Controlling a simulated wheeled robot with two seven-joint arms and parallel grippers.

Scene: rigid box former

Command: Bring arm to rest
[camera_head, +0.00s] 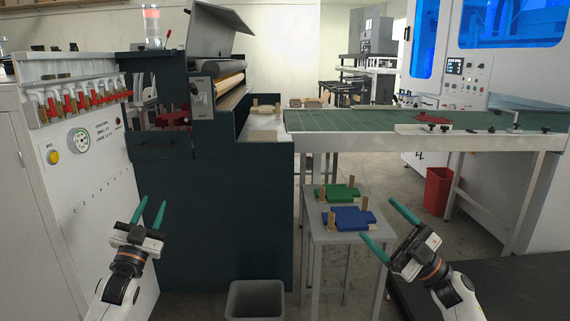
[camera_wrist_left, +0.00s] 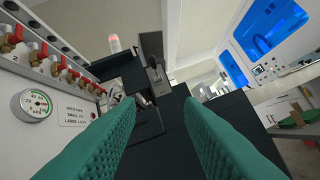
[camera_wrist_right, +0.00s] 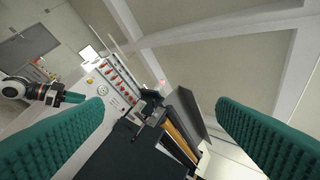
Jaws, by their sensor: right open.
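My left gripper (camera_head: 149,213) is raised in front of the dark machine at the lower left of the head view. Its two green fingers are spread with nothing between them, and they also show apart in the left wrist view (camera_wrist_left: 160,125). My right gripper (camera_head: 383,225) is raised at the lower right of the head view, to the right of a small grey table. Its green fingers are wide apart and empty, as the right wrist view (camera_wrist_right: 165,120) also shows. Neither gripper touches anything.
The small table (camera_head: 325,234) holds a green piece (camera_head: 337,192) and a blue piece (camera_head: 349,218) with wooden pegs. A grey bin (camera_head: 255,300) stands on the floor between my arms. A green conveyor (camera_head: 370,120) runs right from the dark machine (camera_head: 215,215). A red bin (camera_head: 437,190) stands beneath it.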

